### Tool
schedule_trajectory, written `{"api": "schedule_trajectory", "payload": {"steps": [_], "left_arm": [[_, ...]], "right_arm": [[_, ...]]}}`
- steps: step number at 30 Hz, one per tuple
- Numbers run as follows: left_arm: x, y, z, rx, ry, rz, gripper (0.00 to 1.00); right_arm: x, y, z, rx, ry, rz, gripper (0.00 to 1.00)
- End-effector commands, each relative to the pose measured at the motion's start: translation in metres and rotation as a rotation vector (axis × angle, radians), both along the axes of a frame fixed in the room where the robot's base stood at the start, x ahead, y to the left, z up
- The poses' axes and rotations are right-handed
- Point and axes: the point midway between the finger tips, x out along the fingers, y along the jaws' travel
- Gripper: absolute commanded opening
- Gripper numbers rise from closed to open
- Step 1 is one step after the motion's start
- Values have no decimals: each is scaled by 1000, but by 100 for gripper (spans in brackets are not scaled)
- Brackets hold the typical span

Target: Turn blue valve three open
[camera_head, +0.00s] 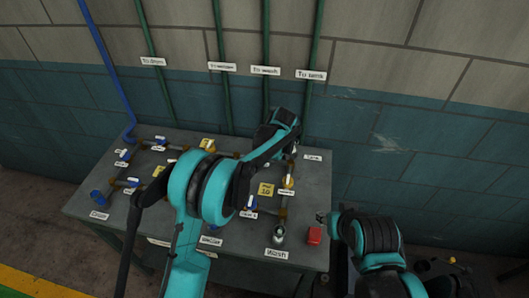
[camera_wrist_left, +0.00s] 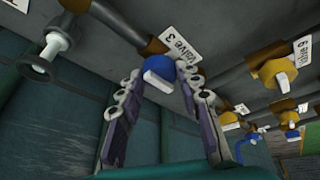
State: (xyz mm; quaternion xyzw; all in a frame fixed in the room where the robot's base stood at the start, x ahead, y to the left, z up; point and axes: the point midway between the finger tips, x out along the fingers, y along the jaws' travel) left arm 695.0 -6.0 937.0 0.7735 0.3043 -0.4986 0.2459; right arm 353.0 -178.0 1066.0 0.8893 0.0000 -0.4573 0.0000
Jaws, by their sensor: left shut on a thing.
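The blue valve (camera_wrist_left: 160,70) with a white bar handle sits under a pipe, beside a tag reading "Valve 3" (camera_wrist_left: 180,44) in the left wrist view. My left gripper (camera_wrist_left: 161,82) has one finger on each side of the blue knob and is shut on it. In the head view my left arm reaches across the bench to its back right, and the arm hides the valve and fingertips there. My right arm is at the lower right, apart from the valves; its fingers do not show clearly.
The grey bench (camera_head: 318,185) carries pipes, several blue and yellow valves, and a yellow tag (camera_head: 266,189). Green pipes (camera_head: 265,60) rise along the wall behind. Another yellow valve (camera_wrist_left: 277,72) is beside my gripper.

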Motion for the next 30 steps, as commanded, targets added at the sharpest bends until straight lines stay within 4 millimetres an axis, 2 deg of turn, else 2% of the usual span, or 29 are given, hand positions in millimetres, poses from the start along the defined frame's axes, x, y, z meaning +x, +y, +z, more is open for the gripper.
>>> {"api": "schedule_trajectory", "payload": {"steps": [3,4,6,15,19,30], "left_arm": [[0,0,-1,-1,0,1,6],[0,0,-1,-1,0,1,40],[0,0,-1,-1,0,1,55],[0,0,1,-1,0,0,55],[-3,-3,10,-1,0,-1,55],[-28,-20,80,-1,0,-2,55]], "right_arm": [[0,0,0,0,0,0,40],[0,0,0,0,0,0,40],[0,0,0,0,0,0,40],[0,0,0,0,0,0,40],[0,0,0,0,0,0,40],[0,0,0,0,0,0,40]]}}
